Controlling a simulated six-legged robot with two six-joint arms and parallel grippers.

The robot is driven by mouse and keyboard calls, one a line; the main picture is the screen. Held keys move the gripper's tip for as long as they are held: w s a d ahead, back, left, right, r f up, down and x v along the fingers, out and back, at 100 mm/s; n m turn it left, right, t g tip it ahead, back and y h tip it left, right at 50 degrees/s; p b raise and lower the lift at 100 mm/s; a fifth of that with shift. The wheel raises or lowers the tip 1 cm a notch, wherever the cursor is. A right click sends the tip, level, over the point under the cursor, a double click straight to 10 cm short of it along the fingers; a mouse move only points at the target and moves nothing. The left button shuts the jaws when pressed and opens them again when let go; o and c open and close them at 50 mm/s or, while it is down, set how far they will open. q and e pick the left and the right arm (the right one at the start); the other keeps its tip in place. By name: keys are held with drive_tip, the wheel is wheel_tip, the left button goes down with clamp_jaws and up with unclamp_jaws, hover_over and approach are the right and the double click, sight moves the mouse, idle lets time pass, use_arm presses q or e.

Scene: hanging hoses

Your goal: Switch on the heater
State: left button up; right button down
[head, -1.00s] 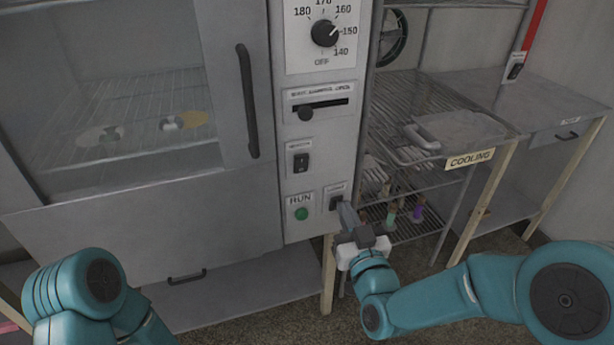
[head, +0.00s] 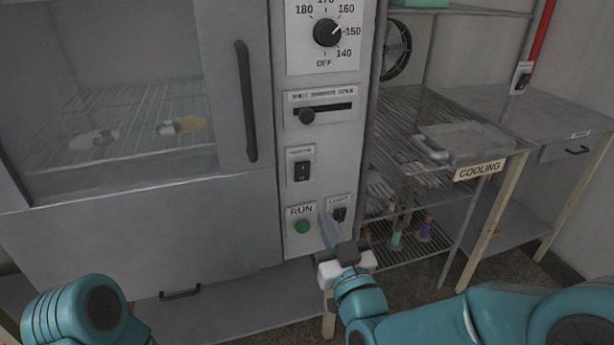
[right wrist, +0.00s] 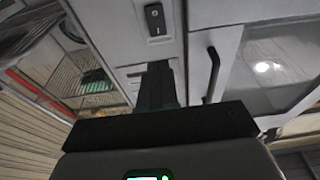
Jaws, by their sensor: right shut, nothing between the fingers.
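The oven's control panel holds a black rocker switch (head: 302,170) in a small plate; its label is too blurred to read surely but looks like HEATER. Below it are the green RUN button (head: 302,227) and the LIGHT switch (head: 340,214). My right gripper (head: 327,226) is shut and empty, its fingertips in front of the panel between the RUN button and the LIGHT switch, below the upper rocker. Contact with the panel cannot be told. In the right wrist view a rocker switch (right wrist: 155,18) shows beyond the fingers; I cannot tell which. My left gripper is out of view.
A temperature dial (head: 327,33) and a slider (head: 307,116) sit higher on the panel. The oven door handle (head: 246,100) stands out to the left. A wire rack with a COOLING sign (head: 479,169) and several coloured vials stands to the right.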

sight(303, 166)
drive_tip(key=p+x, duration=0.1)
drive_tip(key=x, duration=1.2)
drive_tip(key=shift+w+p, duration=0.2)
drive_tip(key=shift+p, duration=0.15)
drive_tip(key=shift+w+r+p, duration=0.15)
drive_tip(key=shift+r+p, duration=0.15)
drive_tip(key=shift+p, duration=0.05)
drive_tip(key=shift+w+g, duration=0.15)
drive_tip(key=shift+g, duration=0.25)
drive_tip(key=shift+f, duration=0.15)
